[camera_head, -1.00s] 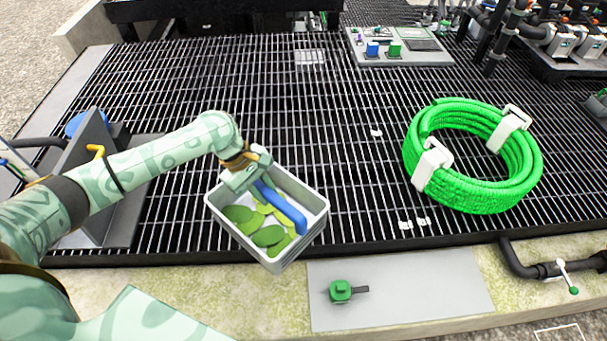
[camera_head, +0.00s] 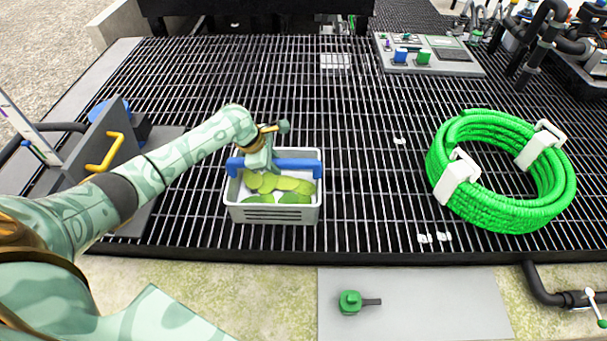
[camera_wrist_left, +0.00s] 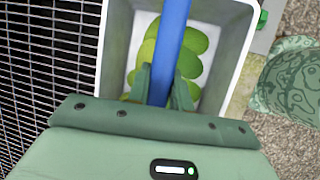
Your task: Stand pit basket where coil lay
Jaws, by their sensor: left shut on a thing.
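The pit basket (camera_head: 268,213) is a pale grey open crate with green oval pads inside and a blue bar handle (camera_head: 296,164) across its top. It is over the black grating, left of the coil, and looks upright. I cannot tell whether its base touches the grating. My left gripper (camera_head: 262,165) is shut on the handle's middle; the left wrist view also shows the fingers (camera_wrist_left: 160,90) on either side of the blue bar (camera_wrist_left: 172,35). The bright green coil (camera_head: 462,206), bound with white clips, lies on the grating at right. My right gripper is out of view.
The grating (camera_head: 372,215) is largely bare between basket and coil, with small white tags near the coil. A green valve (camera_head: 350,301) sits on a grey plate in front. A panel with a yellow handle (camera_head: 108,153) stands at left. A control plate (camera_head: 438,68) lies behind.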

